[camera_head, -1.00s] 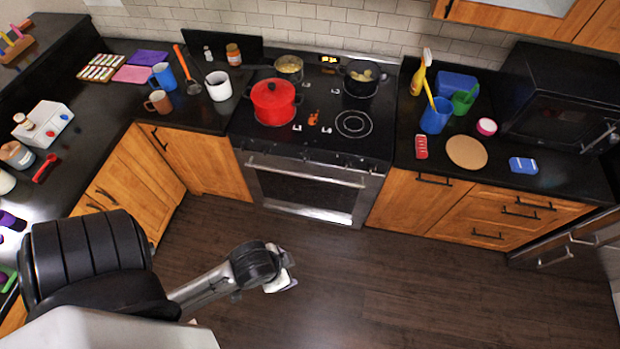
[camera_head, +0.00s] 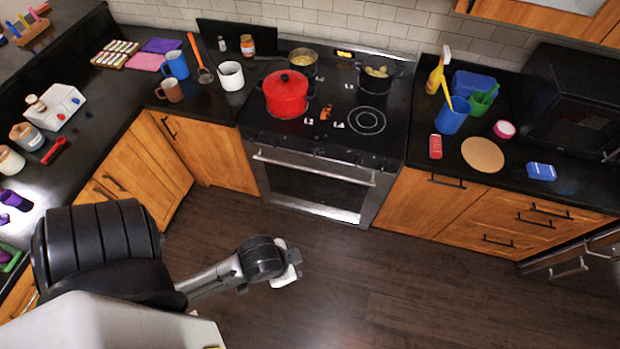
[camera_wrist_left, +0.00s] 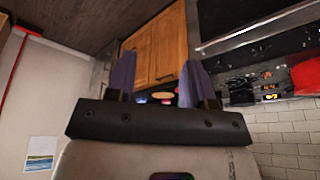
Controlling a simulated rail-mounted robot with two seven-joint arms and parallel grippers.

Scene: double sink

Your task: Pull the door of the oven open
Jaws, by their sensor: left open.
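The oven (camera_head: 308,187) stands below the black stovetop at the centre back in the head view. Its door is shut, with a long silver handle (camera_head: 312,167) across the top. My left gripper (camera_head: 290,268) hangs over the floor in front of the oven, well apart from the handle. In the left wrist view my left gripper (camera_wrist_left: 158,78) has its two fingers spread with nothing between them. The oven handle (camera_wrist_left: 258,27) shows there at the upper right, off to the side of the fingers. My right gripper is not seen.
A red pot (camera_head: 286,94) and two other pots stand on the stovetop (camera_head: 340,117). Wooden cabinets flank the oven. Counters with cups and small items run left and right. The dark floor (camera_head: 400,285) before the oven is clear.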

